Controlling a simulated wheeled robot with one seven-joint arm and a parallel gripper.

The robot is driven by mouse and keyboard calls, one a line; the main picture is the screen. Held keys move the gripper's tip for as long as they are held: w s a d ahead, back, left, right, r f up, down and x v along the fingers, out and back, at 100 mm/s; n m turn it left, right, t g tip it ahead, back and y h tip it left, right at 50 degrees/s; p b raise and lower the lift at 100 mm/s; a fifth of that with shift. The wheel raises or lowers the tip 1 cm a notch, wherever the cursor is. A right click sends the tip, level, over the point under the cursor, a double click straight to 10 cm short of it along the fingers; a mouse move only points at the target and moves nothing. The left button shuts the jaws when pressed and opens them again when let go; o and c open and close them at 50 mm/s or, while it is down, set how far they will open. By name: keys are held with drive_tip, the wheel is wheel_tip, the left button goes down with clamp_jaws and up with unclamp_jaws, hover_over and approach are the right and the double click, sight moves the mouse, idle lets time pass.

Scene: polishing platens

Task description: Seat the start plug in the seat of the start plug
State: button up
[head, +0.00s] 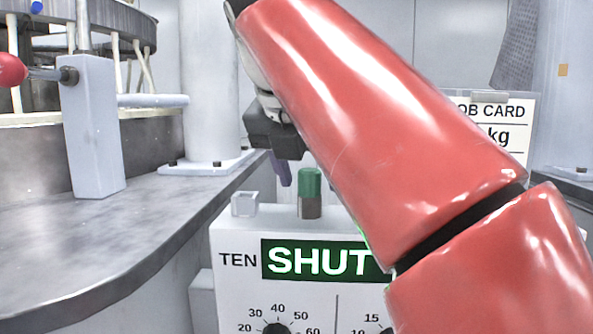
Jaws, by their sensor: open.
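A green-topped plug (310,182) with a brown-grey lower part stands upright on top of the white control box; it looks like the start plug. Its foot meets the box top, and I cannot tell whether it sits in a hole. A small pale, see-through square holder (245,204) stands on the box top to its left; I cannot tell whether this is the seat. My gripper (281,172) is open, above and slightly left of the green plug, apart from it in the picture. Only one purple finger shows clearly; my red arm hides the rest.
The white control box (228,240) carries a lit green "SHUT" sign (318,260) and dials. A grey metal bench (90,240) with a white post (92,130) lies left.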

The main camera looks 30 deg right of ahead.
drive_tip(key=p+v, duration=0.3)
drive_tip(key=v, duration=0.4)
drive_tip(key=shift+a+r, duration=0.15)
drive_tip(key=shift+r, duration=0.15)
drive_tip(key=shift+s, duration=0.15)
